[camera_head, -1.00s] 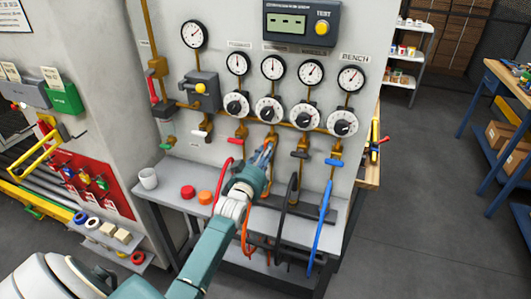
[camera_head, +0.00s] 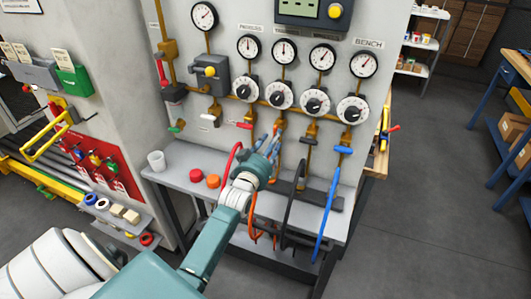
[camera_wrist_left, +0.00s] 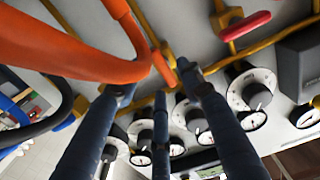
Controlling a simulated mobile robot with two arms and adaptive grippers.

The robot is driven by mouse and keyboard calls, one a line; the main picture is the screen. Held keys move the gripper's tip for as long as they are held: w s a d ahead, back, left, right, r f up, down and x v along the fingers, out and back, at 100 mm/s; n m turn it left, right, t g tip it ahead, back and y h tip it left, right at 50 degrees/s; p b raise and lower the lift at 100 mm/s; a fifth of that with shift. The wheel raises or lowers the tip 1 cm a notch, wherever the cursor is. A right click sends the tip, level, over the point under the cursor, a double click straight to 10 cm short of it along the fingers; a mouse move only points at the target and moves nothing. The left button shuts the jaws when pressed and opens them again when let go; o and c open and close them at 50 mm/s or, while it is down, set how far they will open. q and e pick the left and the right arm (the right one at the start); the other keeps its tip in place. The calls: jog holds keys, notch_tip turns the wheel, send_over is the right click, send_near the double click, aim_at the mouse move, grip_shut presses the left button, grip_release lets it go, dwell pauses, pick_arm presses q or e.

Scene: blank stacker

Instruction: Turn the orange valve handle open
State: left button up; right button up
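The orange valve handle (camera_wrist_left: 164,70) shows in the left wrist view as a short bar just ahead of my left fingertips, partly behind the orange hose (camera_wrist_left: 75,55). In the head view my gripper hides the handle. My left gripper (camera_head: 272,148) is at the orange hose's pipe, between the red handle (camera_head: 240,124) and the black handle (camera_head: 308,140). In the left wrist view the left gripper's (camera_wrist_left: 157,88) dark fingers are spread, with tips close around the handle's end. I cannot tell whether they touch it. My right gripper is not in view.
The blue handle (camera_head: 343,149) and blue hose (camera_head: 324,222) are to the right. A black hose (camera_head: 291,210) hangs close by. Gauges and dials (camera_head: 279,95) sit above.

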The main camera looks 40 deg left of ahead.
pick_arm(q)
jog(key=v, duration=1)
jog(key=shift+d, duration=0.1)
